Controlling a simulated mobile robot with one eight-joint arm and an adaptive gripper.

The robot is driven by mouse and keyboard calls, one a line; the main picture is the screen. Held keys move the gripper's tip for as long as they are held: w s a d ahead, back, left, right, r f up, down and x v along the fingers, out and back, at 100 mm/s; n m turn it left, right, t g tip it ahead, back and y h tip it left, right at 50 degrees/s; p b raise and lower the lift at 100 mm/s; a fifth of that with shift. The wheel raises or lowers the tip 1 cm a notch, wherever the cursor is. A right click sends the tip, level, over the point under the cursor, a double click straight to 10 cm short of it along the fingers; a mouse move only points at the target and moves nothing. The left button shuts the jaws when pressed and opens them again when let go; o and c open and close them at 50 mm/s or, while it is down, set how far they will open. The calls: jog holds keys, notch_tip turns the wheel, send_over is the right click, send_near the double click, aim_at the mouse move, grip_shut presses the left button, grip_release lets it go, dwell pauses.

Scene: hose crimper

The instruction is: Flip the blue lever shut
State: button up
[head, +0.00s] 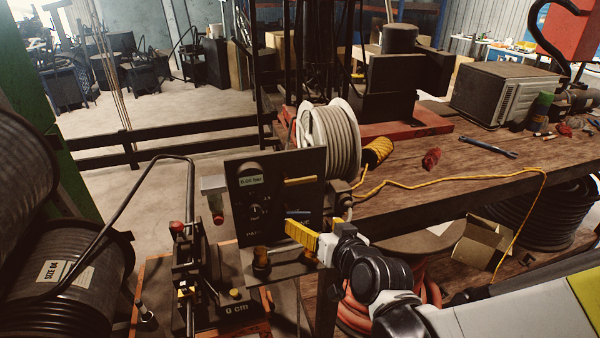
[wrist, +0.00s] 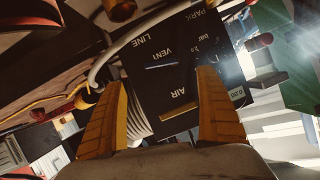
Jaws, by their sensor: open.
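The blue lever (head: 298,213) sits low on the right side of a dark control panel (head: 238,222), lying roughly level, partly behind my gripper. In the wrist view the blue lever (wrist: 161,66) is a thin bar beside the word VENT. My gripper (head: 292,229) has yellow fingers and is just in front of the panel's lower right, close to the lever. In the wrist view my gripper (wrist: 162,77) is open and empty, with the lever appearing between the fingertips. I cannot tell whether a finger touches it.
A yellow lever (head: 300,180) is higher on the panel, by the word AIR in the wrist view. A hose reel (head: 329,140) stands behind the panel. A wooden bench (head: 440,185) with a yellow cord is at right. A crimping stand (head: 190,265) is left of the panel.

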aim_at(299, 214)
jog(key=b+x, duration=0.3)
jog(key=x, duration=0.7)
jog(key=shift+w+a, duration=0.1)
jog(key=shift+a, duration=0.1)
